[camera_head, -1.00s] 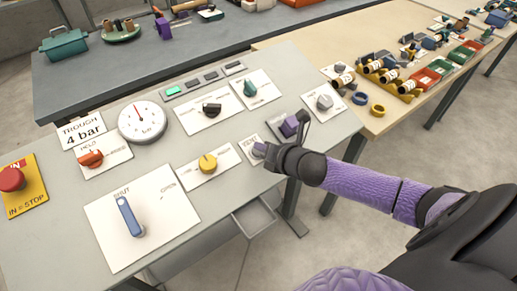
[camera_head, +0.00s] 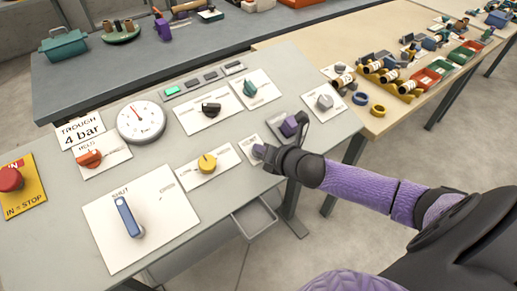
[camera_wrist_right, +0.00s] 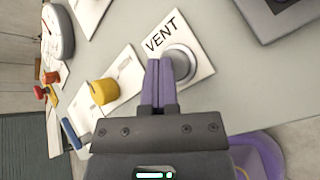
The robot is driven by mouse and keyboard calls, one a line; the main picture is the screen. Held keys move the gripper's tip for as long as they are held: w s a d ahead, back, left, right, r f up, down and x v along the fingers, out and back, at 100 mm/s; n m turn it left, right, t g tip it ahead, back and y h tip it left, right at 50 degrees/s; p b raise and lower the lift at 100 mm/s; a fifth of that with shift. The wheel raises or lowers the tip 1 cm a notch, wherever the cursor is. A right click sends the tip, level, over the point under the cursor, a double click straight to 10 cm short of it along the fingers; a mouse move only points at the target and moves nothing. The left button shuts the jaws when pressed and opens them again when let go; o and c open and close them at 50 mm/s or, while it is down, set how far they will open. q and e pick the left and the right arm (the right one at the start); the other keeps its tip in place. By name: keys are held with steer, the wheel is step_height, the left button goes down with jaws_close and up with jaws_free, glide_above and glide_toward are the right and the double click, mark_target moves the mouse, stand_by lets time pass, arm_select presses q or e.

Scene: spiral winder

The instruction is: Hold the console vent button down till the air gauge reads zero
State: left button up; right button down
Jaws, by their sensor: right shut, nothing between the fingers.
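The console air gauge (camera_head: 141,122) is a round white dial with a red needle pointing up and slightly left; its numbers are too small to read. It shows partly in the right wrist view (camera_wrist_right: 58,32). The vent plate (camera_wrist_right: 156,43) is white and marked VENT, with a round grey button (camera_wrist_right: 183,61). My right gripper (camera_head: 259,151) is shut and empty, its purple fingers at the vent plate. In the wrist view its fingertips (camera_wrist_right: 158,65) overlap the button's left edge. Whether they touch or press it I cannot tell. My left gripper is out of view.
A blue shut-off handle (camera_head: 129,217) and red stop button (camera_head: 11,179) lie left. A wooden bench (camera_head: 330,50) with parts stands right.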

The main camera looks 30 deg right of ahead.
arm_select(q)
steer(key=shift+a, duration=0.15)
arm_select(e)
steer(key=shift+f, duration=0.1)
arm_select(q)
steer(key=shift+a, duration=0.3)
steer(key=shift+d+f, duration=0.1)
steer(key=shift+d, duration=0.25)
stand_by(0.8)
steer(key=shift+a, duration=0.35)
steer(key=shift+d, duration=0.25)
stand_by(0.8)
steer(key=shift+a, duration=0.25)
